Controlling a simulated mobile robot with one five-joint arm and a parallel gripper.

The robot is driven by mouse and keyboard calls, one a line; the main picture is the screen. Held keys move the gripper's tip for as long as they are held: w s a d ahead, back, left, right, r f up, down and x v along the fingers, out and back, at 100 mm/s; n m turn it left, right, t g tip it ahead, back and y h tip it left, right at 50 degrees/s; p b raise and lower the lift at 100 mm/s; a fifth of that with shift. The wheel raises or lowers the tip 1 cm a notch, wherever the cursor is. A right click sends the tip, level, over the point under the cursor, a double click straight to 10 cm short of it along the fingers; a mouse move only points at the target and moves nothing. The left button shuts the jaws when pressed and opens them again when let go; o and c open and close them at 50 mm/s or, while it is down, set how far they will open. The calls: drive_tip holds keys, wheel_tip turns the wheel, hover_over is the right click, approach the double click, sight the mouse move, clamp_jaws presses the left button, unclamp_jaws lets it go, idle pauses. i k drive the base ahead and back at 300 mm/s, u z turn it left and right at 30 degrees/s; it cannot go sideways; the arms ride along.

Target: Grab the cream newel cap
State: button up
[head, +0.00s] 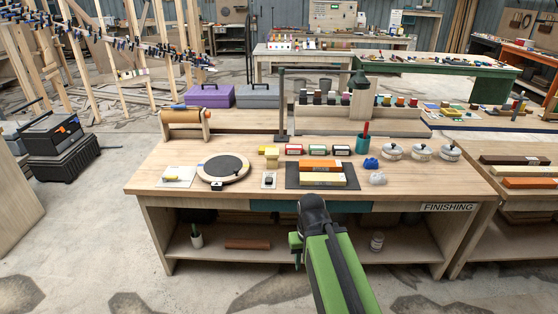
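I cannot single out the cream newel cap with certainty. Three rounded, pale lidded shapes with small knobs stand in a row at the right of the finishing bench: a left one (392,151), a middle one (421,153) and a right one (450,151). Any of them could be a cap, but their exact colours are too small to tell. My green and black arm reaches up from the bottom of the head view. My gripper (297,254) seems to be at its far end, in front of the bench's front edge. Its fingers are too small to read.
The wooden finishing bench (150,190) carries a round turntable (223,168), a dark mat (293,178) with orange and yellow blocks, a teal cup (362,146) and small boxes. A dark post stands at its back.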

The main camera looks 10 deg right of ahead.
sight(272, 155)
drive_tip(key=u, duration=0.1)
drive_tip(key=i, duration=0.95)
drive_tip(key=u, duration=0.15)
drive_tip(key=k, duration=0.1)
drive_tip(key=u, duration=3.35)
drive_tip(key=k, duration=1.8)
drive_tip(key=z, duration=1.1)
